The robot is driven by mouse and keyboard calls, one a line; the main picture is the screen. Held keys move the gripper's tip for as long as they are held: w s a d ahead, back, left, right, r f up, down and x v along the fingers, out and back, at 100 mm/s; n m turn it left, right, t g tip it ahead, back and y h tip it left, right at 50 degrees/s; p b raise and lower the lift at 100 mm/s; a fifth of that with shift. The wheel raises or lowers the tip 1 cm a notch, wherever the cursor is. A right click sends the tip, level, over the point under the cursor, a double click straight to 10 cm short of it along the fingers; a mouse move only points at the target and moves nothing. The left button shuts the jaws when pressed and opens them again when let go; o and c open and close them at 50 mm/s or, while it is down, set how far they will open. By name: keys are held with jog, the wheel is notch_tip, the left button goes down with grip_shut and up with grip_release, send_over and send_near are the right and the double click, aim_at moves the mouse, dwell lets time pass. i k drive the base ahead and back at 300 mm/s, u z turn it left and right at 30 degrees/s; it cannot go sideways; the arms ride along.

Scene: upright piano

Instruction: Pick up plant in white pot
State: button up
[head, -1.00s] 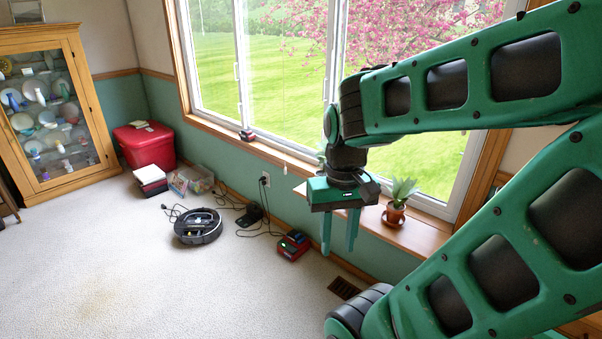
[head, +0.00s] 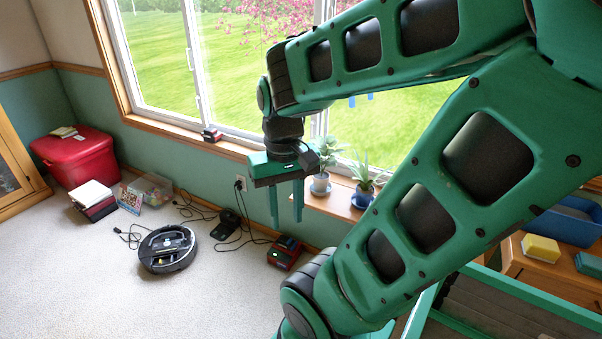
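A plant with broad pointed green leaves (head: 316,156) stands upright in a whitish pot (head: 320,182) on the wooden windowsill. The pot rests on a bluish saucer. A second, spiky plant (head: 362,172) in a darker bluish pot stands just right of it, partly behind my arm. My gripper (head: 286,221) hangs with its two green fingers pointing down, apart and with nothing between them. In the picture it is just left of and in front of the white pot, not visibly touching it.
The windowsill (head: 336,207) runs under the large window. A small red-black item (head: 211,134) sits on it further left. On the carpet are a robot vacuum (head: 167,249), a red-black charger (head: 285,252) and cables. A blue bin (head: 570,222) and yellow box (head: 541,249) stand at right.

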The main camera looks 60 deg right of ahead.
aim_at(321, 181)
jog(key=i, duration=2)
jog(key=z, duration=3.7)
jog(key=k, duration=0.85)
jog(key=z, duration=0.2)
